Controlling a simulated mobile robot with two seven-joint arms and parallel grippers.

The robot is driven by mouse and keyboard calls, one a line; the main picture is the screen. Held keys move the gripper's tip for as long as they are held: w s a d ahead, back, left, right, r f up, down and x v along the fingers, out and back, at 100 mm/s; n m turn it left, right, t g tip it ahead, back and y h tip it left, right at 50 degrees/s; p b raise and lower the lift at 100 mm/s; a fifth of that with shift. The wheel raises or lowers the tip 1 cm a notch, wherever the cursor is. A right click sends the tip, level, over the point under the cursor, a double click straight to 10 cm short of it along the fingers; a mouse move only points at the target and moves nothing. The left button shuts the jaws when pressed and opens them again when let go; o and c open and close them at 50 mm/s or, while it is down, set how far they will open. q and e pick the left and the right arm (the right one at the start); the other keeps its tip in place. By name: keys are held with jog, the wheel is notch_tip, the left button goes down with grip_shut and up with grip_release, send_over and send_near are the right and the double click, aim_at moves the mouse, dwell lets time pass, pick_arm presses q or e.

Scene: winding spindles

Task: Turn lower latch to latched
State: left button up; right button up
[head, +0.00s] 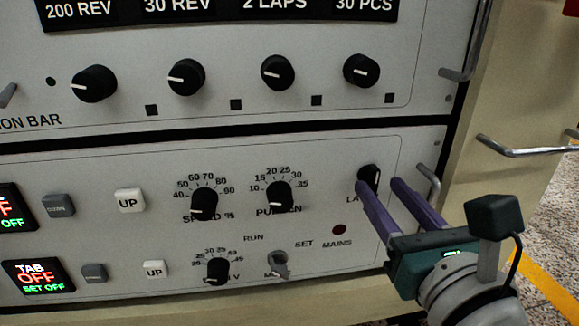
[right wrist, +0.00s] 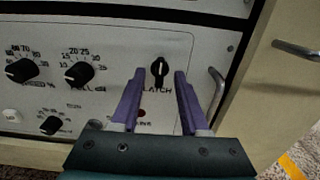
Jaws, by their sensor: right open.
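The lower latch is a black knob (head: 369,178) at the right end of the lower panel, with a partly hidden label below it. In the right wrist view the latch knob (right wrist: 159,70) shows a pale line pointing upward, above the word LATCH. My right gripper (head: 378,184) has purple fingers and is open. In the right wrist view its fingertips (right wrist: 160,76) stand on either side of the knob. I cannot tell whether they touch it or how far they reach. The left gripper is in neither view.
A metal handle (head: 430,187) stands close to the right of the latch, and another handle (head: 520,147) juts out farther right. Dials such as the PU...EN knob (head: 279,196) lie to the left. A dark red MAINS lamp (head: 339,230) sits below the latch.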

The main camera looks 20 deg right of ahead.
jog(key=shift+x, duration=0.95)
jog(key=shift+c, duration=0.3)
grip_shut()
